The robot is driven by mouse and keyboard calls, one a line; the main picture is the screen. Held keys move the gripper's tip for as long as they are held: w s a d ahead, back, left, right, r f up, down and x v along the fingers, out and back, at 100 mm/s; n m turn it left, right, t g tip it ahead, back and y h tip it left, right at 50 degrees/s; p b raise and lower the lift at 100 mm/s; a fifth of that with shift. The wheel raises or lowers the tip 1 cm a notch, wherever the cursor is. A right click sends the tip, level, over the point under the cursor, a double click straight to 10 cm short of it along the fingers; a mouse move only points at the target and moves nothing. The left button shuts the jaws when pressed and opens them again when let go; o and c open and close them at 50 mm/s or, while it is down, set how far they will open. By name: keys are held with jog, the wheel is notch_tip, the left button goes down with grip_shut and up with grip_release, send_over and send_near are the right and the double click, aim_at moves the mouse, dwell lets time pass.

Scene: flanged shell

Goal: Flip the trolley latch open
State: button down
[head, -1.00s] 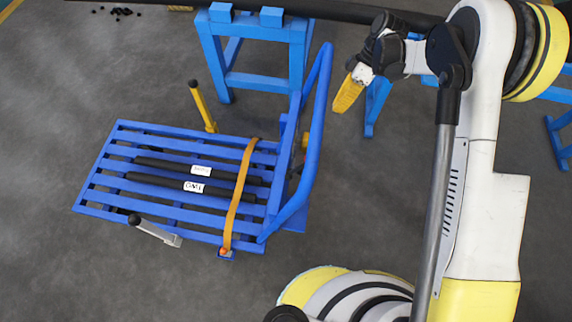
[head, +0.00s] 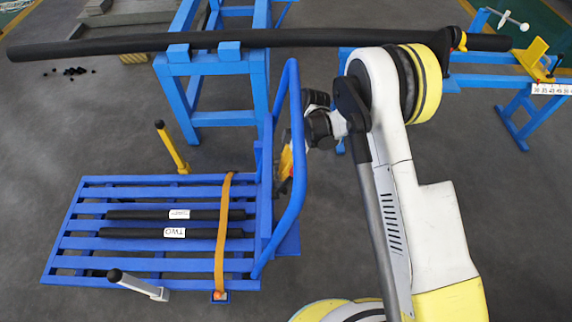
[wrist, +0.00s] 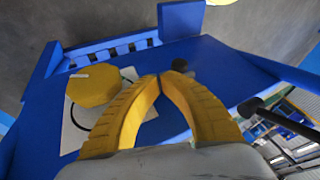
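The blue trolley (head: 70,245) stands at lower left in the head view, with a tall curved push handle (head: 294,190) at its right end. My gripper (head: 286,162) is beside the trolley's end panel, partly hidden behind the handle. In the wrist view my yellow fingers (wrist: 159,78) meet at the tips, with nothing visible held. They are over a blue panel (wrist: 200,60). A yellow faceted knob (wrist: 93,86) on a white plate (wrist: 72,125) with a black curved mark is left of the fingers. A dark knob (wrist: 180,65) is just beyond the fingertips. I cannot tell which part is the latch.
Two labelled black bars (head: 150,233) lie on the trolley under an orange strap (head: 222,235). A yellow lever (head: 172,148) and a grey lever (head: 138,285) stand at its sides. A long black pipe (head: 110,45) rests across blue stands (head: 260,90) behind.

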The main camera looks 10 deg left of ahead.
jog(key=shift+s+d+f, duration=0.1)
jog(key=shift+s+f, duration=0.15)
jog(key=shift+s, duration=0.25)
jog(key=shift+s+d+f, duration=0.1)
jog(key=shift+s+d, duration=0.05)
jog(key=shift+s, duration=0.35)
jog(key=shift+s+d+f, duration=0.1)
jog(key=shift+s, duration=0.4)
jog(key=shift+w+r, duration=0.1)
